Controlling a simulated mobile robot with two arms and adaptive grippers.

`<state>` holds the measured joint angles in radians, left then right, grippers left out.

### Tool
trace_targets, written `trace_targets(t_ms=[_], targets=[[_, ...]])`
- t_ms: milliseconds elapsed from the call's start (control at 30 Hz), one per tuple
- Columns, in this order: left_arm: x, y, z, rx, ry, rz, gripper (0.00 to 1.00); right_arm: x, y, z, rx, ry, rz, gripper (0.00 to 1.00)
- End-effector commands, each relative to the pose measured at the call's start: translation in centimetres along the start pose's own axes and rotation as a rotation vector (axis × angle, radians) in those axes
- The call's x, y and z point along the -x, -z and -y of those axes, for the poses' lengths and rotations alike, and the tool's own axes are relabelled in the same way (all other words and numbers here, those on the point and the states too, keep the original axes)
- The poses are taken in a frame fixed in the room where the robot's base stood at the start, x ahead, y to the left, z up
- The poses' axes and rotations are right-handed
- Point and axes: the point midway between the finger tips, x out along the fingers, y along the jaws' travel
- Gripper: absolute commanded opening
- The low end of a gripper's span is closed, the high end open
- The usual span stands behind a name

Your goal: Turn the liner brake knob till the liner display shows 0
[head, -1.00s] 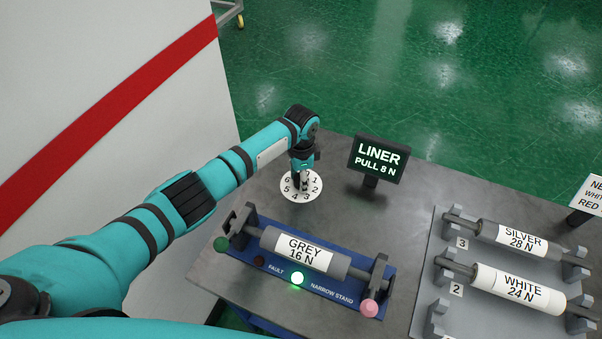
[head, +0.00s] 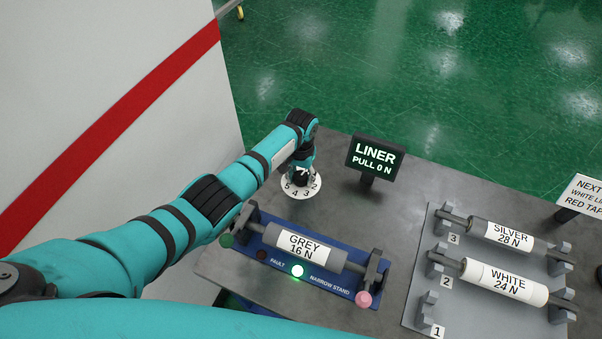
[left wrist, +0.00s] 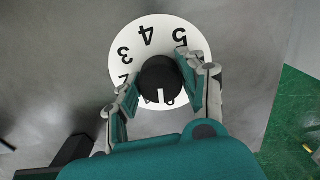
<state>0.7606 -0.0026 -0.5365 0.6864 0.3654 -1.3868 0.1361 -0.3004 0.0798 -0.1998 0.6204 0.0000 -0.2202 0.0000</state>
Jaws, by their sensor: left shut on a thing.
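The liner display (head: 375,156) stands at the back of the table and reads "LINER PULL 0 N". To its left is the white numbered dial (head: 287,188) of the brake knob. My left gripper (head: 301,173) reaches down over the dial and hides most of the knob in the head view. In the left wrist view the black knob (left wrist: 158,79) with a white pointer mark sits between the two fingers, which are shut on it. The pointer mark is toward the lower part of the dial (left wrist: 133,38). My right gripper is not in view.
Silver (head: 500,233) and white (head: 504,281) rolls rest on a rack at right. A sign (head: 583,193) stands at the right edge.

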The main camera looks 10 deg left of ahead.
Motion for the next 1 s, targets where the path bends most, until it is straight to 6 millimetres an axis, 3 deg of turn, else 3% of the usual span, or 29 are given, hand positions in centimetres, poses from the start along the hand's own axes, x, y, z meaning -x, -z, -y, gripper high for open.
trace_targets(t_ms=[400,967,1000], targets=[[0.27,0.24,0.03,0.193,0.000,-0.006,0.09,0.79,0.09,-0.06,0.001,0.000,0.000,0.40],[0.26,0.28,0.06,0.223,0.001,-0.008,0.09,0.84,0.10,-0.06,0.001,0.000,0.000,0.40],[0.26,0.28,0.06,0.223,0.001,-0.008,0.45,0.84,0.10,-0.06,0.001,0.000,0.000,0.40]])
